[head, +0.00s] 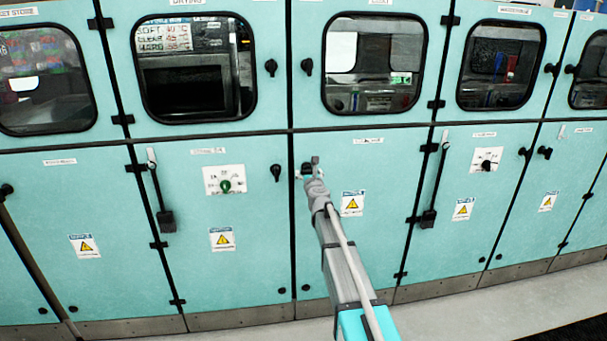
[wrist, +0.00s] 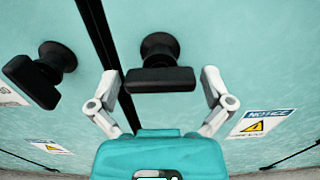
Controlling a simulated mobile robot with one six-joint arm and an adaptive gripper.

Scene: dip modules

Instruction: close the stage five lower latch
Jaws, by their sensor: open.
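A black latch (wrist: 160,80) sits on the teal lower door (head: 385,235) right of a dark seam. Its handle bar lies level in the wrist view, between the two light grey fingers of my gripper (wrist: 161,90). The fingers are spread, with a gap on each side of the bar; I cannot tell how far the latch lies beyond them. In the head view my gripper (head: 313,170) is at this door's upper left and partly covers the latch. The door label is too small to read, so the stage number cannot be told.
A second black latch (head: 276,172), its handle turned steeply, sits on the adjoining door left of the seam; it is also in the wrist view (wrist: 42,73). A notice sign (wrist: 263,123) is right of my gripper. Windowed upper doors (head: 373,62) run above. The floor is clear at lower right.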

